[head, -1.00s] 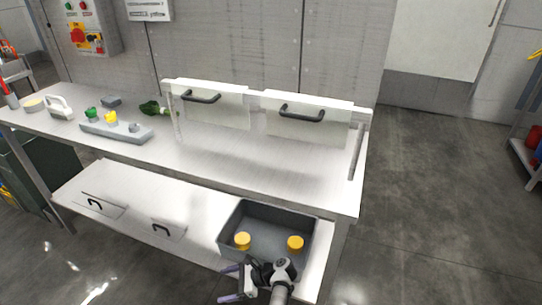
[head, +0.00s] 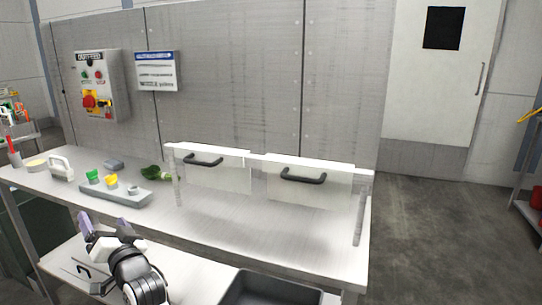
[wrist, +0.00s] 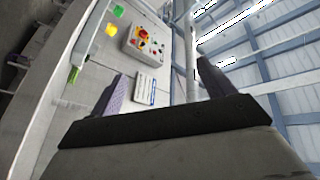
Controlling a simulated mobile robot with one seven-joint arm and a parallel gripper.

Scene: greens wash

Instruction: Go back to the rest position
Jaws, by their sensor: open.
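My gripper (head: 97,221) is in the lower left of the head view, raised in front of the workbench (head: 230,222). Its two purple-grey fingers stand apart and point up and away from me. Nothing is between them. In the wrist view the fingers (wrist: 160,85) are also spread and empty, with the wall and the ceiling beams beyond. Part of the lower shelf is hidden behind my arm.
A grey bin (head: 268,288) is on the lower shelf, cut off by the frame. Two white panels with black handles (head: 303,176) stand on the bench. A grey block with green and yellow pieces (head: 115,192), a leafy green (head: 156,173) and a control box (head: 98,87) are at left.

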